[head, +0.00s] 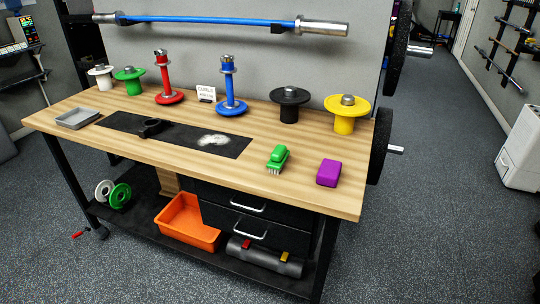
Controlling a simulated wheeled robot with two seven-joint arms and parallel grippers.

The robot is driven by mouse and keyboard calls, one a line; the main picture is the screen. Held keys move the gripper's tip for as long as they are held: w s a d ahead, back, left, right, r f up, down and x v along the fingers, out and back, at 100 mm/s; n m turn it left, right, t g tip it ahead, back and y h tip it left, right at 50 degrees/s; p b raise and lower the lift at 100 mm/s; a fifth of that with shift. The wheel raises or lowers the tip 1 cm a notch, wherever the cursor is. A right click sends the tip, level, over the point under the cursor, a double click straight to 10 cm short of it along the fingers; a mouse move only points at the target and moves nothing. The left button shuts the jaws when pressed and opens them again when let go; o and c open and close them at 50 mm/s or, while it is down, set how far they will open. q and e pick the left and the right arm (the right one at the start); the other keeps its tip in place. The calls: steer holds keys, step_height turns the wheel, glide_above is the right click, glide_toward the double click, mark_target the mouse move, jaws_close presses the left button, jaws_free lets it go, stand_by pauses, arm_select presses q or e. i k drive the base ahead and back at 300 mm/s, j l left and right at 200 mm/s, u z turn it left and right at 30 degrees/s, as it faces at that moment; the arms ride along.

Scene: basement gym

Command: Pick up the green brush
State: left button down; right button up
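The green brush (277,159) lies near the front right of the wooden workbench (330,193). Its pale bristles point down toward the bench top. It sits to the left of a purple block (329,173), with a small gap between them. Nothing touches the brush. Neither of my grippers shows in the head view.
A black mat (180,138) with white powder (213,140) and a black clip-like item (152,127) lies left of the brush. Colored spools, red (164,80), blue (231,90), black (290,97) and yellow (346,108), stand along the back. Drawers and an orange bin (187,222) are below.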

mark_target(278, 156)
steer(key=i+j+z, duration=0.1)
steer(key=z, duration=0.25)
steer(key=j+z, duration=0.2)
steer(key=z, duration=0.2)
steer(key=i+j+z, duration=0.1)
steer(key=j+z, duration=0.15)
steer(key=j, duration=0.4)
steer(key=j+z, duration=0.2)
steer(key=j, duration=0.45)
steer(key=i+j+z, duration=0.1)
steer(key=j, duration=2)
